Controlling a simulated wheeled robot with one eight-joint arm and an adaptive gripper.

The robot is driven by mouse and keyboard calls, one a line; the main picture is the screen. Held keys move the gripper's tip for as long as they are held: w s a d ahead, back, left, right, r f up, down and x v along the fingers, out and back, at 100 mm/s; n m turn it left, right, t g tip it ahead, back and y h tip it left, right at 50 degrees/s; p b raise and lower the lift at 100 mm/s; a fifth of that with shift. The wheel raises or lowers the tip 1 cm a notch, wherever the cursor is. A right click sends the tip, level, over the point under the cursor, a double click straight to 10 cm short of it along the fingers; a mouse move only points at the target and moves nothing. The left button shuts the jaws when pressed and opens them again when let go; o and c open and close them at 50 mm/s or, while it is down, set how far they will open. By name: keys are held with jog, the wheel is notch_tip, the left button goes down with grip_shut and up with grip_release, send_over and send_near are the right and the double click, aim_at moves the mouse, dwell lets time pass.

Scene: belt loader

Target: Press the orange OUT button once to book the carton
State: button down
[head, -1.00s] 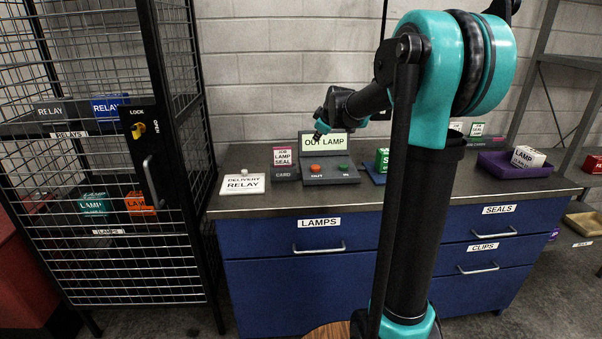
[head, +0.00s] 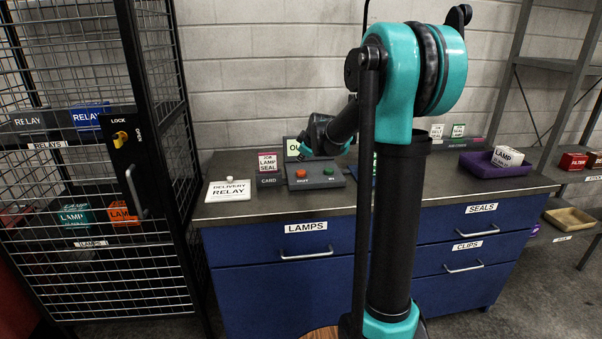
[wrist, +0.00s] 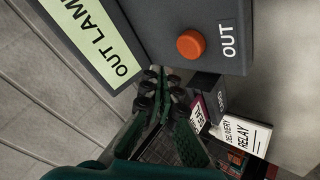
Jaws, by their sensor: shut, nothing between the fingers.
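The orange OUT button (head: 300,174) sits on the left of a grey control box (head: 316,182) on the counter. In the wrist view the round button (wrist: 191,43) stands out from the box face beside the white word OUT. A green button (head: 328,171) is at its right. The box's display (wrist: 88,35) reads OUT LAMP; in the head view the arm covers most of it. My gripper (wrist: 160,82) is shut and empty. Its fingertips are beside the box's edge in the wrist view, apart from the orange button. In the head view my gripper (head: 304,153) is just above the button.
A CARD block (head: 268,181) with a LAMP SEAL card and a DELIVERY RELAY plate (head: 228,190) stand left of the box. A purple tray (head: 480,164) with a white LAMP carton (head: 507,157) is at the right. A wire cage (head: 90,200) stands left of the counter.

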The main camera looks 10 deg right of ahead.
aim_at(302, 172)
jog(key=shift+f, duration=1.35)
dwell(0.5)
jog(key=shift+f, duration=0.4)
jog(key=shift+f, duration=0.55)
dwell(0.7)
jog(key=shift+r, duration=1)
jog(key=shift+r, duration=0.1)
jog(key=shift+r, duration=2.4)
jog(key=shift+s, duration=0.1)
